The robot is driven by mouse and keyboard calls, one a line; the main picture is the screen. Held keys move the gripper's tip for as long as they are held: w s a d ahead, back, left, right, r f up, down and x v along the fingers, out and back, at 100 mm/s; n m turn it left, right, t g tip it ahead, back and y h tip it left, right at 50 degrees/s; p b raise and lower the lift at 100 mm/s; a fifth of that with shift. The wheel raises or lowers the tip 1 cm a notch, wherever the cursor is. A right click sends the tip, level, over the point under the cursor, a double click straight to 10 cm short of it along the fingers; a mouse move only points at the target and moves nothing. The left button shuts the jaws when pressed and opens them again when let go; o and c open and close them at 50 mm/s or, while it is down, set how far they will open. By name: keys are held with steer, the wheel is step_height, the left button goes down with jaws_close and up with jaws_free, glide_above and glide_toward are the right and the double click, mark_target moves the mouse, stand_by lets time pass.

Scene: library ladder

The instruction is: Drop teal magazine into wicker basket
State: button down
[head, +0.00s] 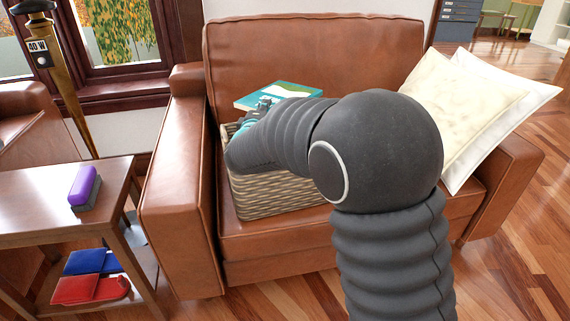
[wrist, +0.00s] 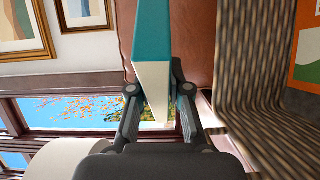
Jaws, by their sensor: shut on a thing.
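The teal magazine (head: 275,95), with a pale lower picture and white page edges, is held roughly flat above the back of the wicker basket (head: 275,196). The basket stands on the brown armchair's seat. My gripper (head: 264,104) is shut on the magazine's near edge; my arm hides much of the basket's rim and opening. In the wrist view, my gripper (wrist: 158,98) has its two fingers on either side of the magazine (wrist: 164,32). The woven basket (wrist: 252,100) fills much of the right side there. I cannot tell whether the magazine is fully over the opening.
The brown leather armchair (head: 315,55) has cream cushions (head: 470,110) at its right. A side table (head: 50,200) at left holds a purple-topped object (head: 85,188), with blue and red items (head: 92,275) on its lower shelf. A brass pole (head: 62,80) stands behind it.

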steer(key=f+b, duration=0.1)
steer(key=b, duration=0.1)
steer(key=f+b, duration=0.3)
steer(key=f, duration=0.1)
steer(key=shift+d+f+b, duration=0.25)
steer(key=shift+b, duration=0.15)
steer(key=c, duration=1)
jaws_free()
steer(key=shift+c, duration=0.2)
steer(key=s+a, duration=0.1)
steer(key=s, duration=1.1)
steer(key=shift+r, duration=0.1)
